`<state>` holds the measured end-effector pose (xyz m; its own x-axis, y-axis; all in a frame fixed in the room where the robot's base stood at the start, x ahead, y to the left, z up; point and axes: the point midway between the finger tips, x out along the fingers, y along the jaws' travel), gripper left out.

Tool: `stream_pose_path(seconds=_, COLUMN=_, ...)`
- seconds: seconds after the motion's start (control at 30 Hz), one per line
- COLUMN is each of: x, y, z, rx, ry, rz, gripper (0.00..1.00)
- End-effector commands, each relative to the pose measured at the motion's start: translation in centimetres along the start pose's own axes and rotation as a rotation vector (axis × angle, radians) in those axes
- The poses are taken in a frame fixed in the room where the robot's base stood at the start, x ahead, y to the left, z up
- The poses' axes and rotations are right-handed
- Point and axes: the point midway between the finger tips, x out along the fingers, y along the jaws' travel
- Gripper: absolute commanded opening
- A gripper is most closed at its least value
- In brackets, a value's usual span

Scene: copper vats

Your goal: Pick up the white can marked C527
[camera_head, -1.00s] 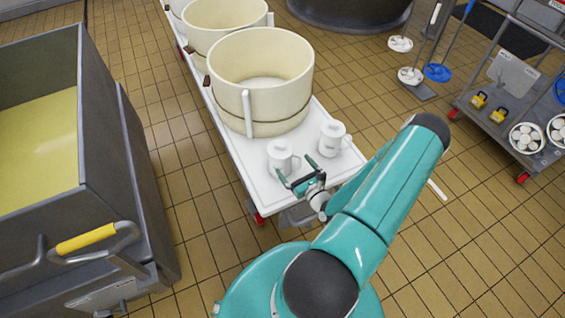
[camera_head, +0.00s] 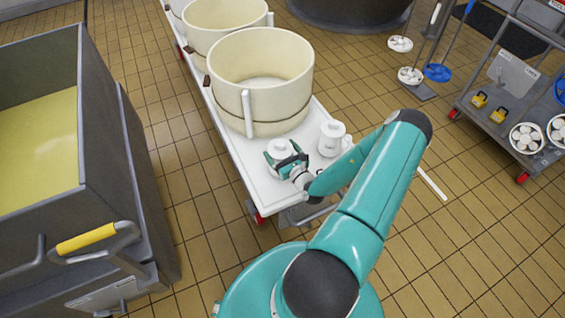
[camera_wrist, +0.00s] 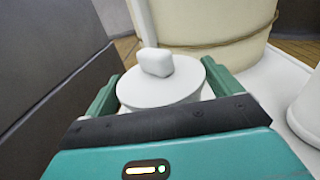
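Two white lidded cans stand on the white cart near its front end. The left can (camera_head: 279,148) is between the fingers of my gripper (camera_head: 286,159). In the wrist view my gripper (camera_wrist: 164,92) has one green finger on each side of this can (camera_wrist: 160,88), with a gap visible at the right finger. The fingers look open, and the can stands upright with its lid knob facing up. The right can (camera_head: 332,140) stands apart from the gripper; its edge shows in the wrist view (camera_wrist: 306,112). Marking C527 is not readable on either can.
A large cream tub (camera_head: 260,85) stands on the cart (camera_head: 228,140) just behind the cans, with more tubs farther back. A grey vat (camera_head: 90,150) with a yellow handle is at left. Tiled floor lies between.

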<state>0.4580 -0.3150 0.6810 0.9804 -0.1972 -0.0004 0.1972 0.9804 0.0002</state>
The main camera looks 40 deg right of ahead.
Motion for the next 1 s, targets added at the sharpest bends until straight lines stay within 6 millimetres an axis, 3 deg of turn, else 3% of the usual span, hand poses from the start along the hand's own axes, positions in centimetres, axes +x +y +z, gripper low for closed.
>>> stream_pose_path(seconds=0.03, x=0.0, y=0.0, z=0.0, rx=0.0, ry=0.0, rz=0.0, gripper=0.8)
stream_pose_path(seconds=0.2, x=0.0, y=0.0, z=0.0, rx=0.0, ry=0.0, rz=0.0, gripper=0.47)
stream_pose_path(seconds=0.23, x=0.0, y=0.0, z=0.0, rx=0.0, ry=-0.001, rz=0.0, gripper=0.45)
stream_pose_path(seconds=0.67, x=0.0, y=0.0, z=1.1, rx=-0.002, ry=-0.002, rz=0.001, gripper=0.45)
stream_pose_path(seconds=0.83, x=-0.2, y=0.1, z=3.8, rx=-0.003, ry=-0.002, rz=0.001, gripper=0.45)
stream_pose_path(seconds=1.0, x=-3.5, y=1.8, z=7.8, rx=-0.002, ry=-0.001, rz=0.001, gripper=0.45)
